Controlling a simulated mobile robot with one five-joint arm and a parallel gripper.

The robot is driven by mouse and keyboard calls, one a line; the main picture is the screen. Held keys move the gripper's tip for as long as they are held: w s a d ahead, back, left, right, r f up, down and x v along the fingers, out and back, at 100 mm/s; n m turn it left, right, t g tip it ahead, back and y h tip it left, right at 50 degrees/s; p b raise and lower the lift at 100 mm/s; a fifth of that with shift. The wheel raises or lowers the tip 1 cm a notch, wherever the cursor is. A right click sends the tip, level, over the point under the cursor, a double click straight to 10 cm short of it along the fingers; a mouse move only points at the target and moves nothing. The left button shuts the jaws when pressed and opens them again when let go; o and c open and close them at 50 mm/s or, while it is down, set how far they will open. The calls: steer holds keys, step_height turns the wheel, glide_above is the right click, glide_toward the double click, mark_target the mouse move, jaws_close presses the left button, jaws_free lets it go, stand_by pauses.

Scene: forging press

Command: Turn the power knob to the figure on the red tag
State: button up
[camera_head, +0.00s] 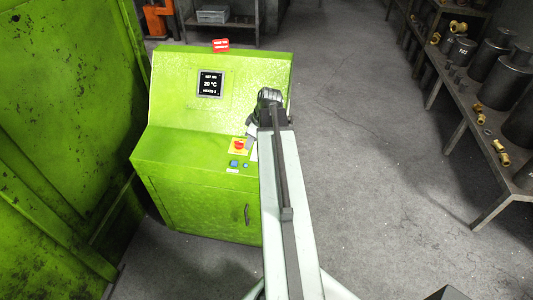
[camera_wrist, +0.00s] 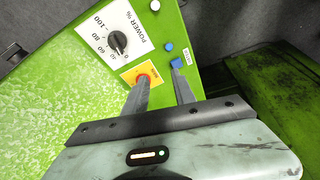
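The power knob (camera_wrist: 117,43) is a black round knob on a white dial plate marked POWER %. Its pointer appears turned toward the lower right, near the 0 mark. In the head view my arm hides the knob. The red tag (camera_head: 221,45) sits on the top edge of the green console; its lettering is too small to read. My gripper (camera_wrist: 160,74) is open and empty, its two fingers apart over the panel. It is beside the knob, below and to the right of it in the wrist view. In the head view it (camera_head: 250,138) is partly hidden by my arm.
A red stop button on a yellow plate (camera_head: 239,147) is close to my gripper; one finger partly covers it in the wrist view. Blue buttons (camera_wrist: 168,47) and a white button (camera_wrist: 155,5) are nearby. A display (camera_head: 210,84) is on the console (camera_head: 165,145). Shelves stand right.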

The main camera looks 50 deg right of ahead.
steer(key=s+d, duration=0.4)
steer(key=d, duration=0.4)
steer(key=shift+n+t+h, duration=0.3)
steer(key=shift+n+t, duration=0.1)
steer(key=b+x, duration=0.8)
steer(key=shift+s+d+f, duration=0.1)
steer(key=shift+s+f, duration=0.1)
steer(key=shift+f, duration=0.15)
steer(key=shift+r, duration=0.15)
